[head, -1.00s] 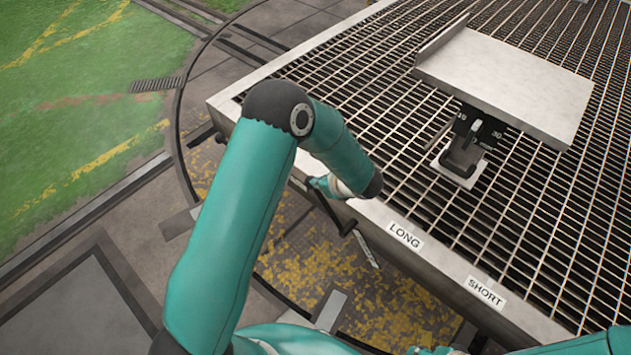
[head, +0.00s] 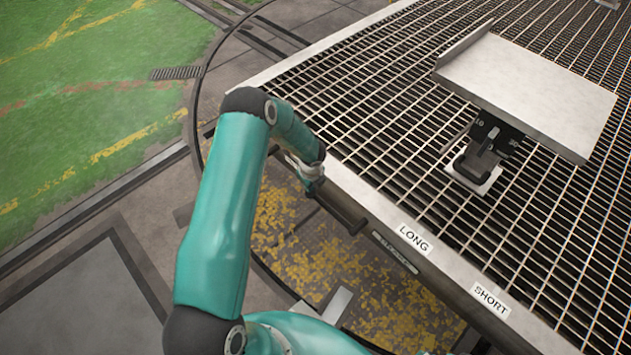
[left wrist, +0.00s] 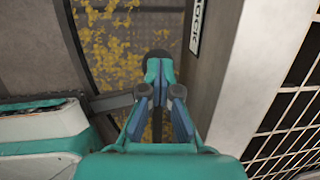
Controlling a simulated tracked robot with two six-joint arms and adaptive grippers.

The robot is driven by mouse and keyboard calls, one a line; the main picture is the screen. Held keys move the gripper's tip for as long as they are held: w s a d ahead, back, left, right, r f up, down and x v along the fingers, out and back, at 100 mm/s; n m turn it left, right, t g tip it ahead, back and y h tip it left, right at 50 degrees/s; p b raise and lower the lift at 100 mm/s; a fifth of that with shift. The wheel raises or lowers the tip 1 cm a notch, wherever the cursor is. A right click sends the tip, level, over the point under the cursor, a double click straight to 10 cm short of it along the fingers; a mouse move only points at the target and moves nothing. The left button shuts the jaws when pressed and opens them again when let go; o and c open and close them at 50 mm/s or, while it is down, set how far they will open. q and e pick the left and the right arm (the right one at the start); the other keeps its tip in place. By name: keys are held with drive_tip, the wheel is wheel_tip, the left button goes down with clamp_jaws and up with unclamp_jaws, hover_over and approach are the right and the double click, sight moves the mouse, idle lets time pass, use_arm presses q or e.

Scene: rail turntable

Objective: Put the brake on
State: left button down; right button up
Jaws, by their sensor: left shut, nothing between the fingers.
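A dark bar (head: 342,212), which looks like the brake lever, sticks out low beside the platform's near edge. My left gripper (head: 313,180) is at the bar's upper left end, beside the platform's side. In the left wrist view the shut, empty fingers (left wrist: 157,75) point at a dark rounded end (left wrist: 157,56), partly hidden behind the fingertips. I cannot tell whether they touch it. A label reading LOCK (left wrist: 197,25) is on the platform's side, just right of the fingers. My right gripper is out of view.
The grated platform (head: 350,190) fills the right side, with LONG (head: 413,239) and SHORT (head: 490,300) labels on its edge. A metal plate (head: 530,90) stands on a post above the grating. Yellow leaves (head: 300,260) lie in the pit below. Grass (head: 90,120) is at left.

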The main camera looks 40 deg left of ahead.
use_arm(q)
drive_tip(key=b+x, duration=0.1)
drive_tip(key=x, duration=0.1)
drive_tip(key=shift+s+a+f, duration=0.1)
drive_tip(key=shift+f, duration=0.25)
drive_tip(key=shift+s+f+b, duration=0.1)
drive_tip(key=shift+b, duration=0.3)
drive_tip(key=shift+f, duration=0.15)
drive_tip(key=shift+a, duration=0.1)
drive_tip(key=shift+r+p, duration=0.3)
drive_tip(key=shift+r, duration=0.15)
drive_tip(key=r+p, duration=0.2)
drive_tip(key=r, duration=0.1)
drive_tip(key=r+p, duration=0.1)
drive_tip(key=shift+a+r, duration=0.3)
drive_tip(key=shift+r, duration=0.05)
wheel_tip(320, 180, up, 9)
drive_tip(key=s+a+p, duration=0.1)
drive_tip(key=p, duration=0.1)
drive_tip(key=shift+a, duration=0.35)
